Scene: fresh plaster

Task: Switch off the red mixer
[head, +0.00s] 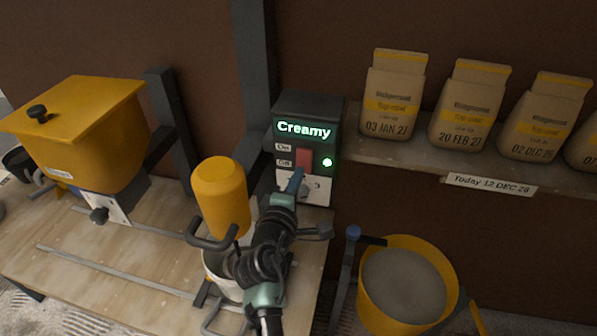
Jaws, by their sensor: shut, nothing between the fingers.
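A dark control box (309,108) stands at the back of the bench, its display reading "Creamy". Below are "On" and "Off" labels, a red switch (304,157) and a lit green lamp (327,162). A dial (306,190) sits on a pale plate lower down, partly covered by my gripper. My gripper (295,181) is shut and empty, its blue tip just below the red switch, near the "Off" label; I cannot tell whether it touches. A yellow mixer (219,190) with dark handles stands over a pale bucket (215,262), partly hidden by my arm. No mixer in view has a red body.
A yellow hopper (85,130) stands on the wooden bench (150,265) at left. Several paper bags (393,95) stand on a shelf (405,163) at right. A yellow tub (371,312) of grey material sits below it. A dark post rises behind the mixer.

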